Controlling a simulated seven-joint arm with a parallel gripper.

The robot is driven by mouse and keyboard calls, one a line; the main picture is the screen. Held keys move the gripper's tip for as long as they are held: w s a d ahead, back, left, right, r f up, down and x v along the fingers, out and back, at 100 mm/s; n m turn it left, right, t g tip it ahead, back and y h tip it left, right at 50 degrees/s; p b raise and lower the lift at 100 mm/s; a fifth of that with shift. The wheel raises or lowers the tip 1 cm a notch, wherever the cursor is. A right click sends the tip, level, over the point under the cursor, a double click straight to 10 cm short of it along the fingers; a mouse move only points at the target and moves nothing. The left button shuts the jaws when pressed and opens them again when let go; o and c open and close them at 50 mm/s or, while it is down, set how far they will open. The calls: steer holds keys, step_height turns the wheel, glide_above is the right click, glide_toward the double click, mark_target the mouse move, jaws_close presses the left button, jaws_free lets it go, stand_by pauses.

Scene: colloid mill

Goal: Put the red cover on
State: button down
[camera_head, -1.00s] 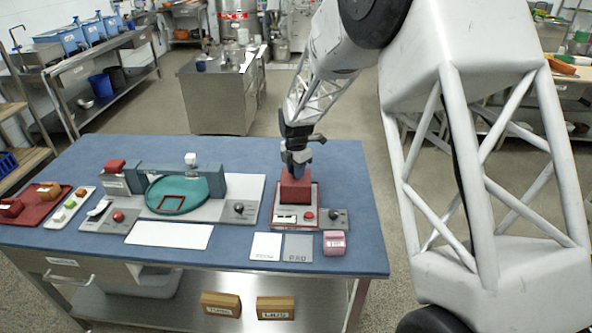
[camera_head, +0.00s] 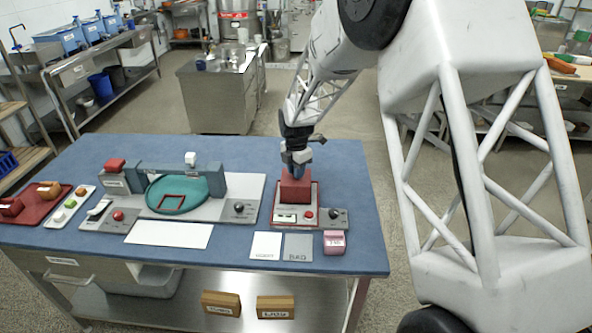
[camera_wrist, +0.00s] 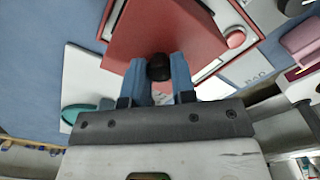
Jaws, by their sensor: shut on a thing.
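The red cover (camera_head: 295,188) is a box-like red piece on the small machine (camera_head: 283,217) at the right of the blue table. It shows large in the wrist view (camera_wrist: 165,30), with a dark round knob (camera_wrist: 159,67) on it. My gripper (camera_head: 297,160) is above the cover, pointing down. In the wrist view my gripper's blue fingers (camera_wrist: 160,75) are shut on the knob, one at each side. The cover sits at the machine's top; whether it is fully seated I cannot tell.
A larger machine with a teal round plate (camera_head: 180,196) stands to the left. A red button (camera_head: 308,214) and a dark knob (camera_head: 333,213) are at the small machine's front. White and grey cards and a pink block (camera_head: 334,242) lie in front.

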stand_by(0.3)
steer(key=shift+c, duration=2)
jaws_free()
steer(key=shift+r, duration=0.15)
steer(key=shift+r, duration=3.35)
jaws_close()
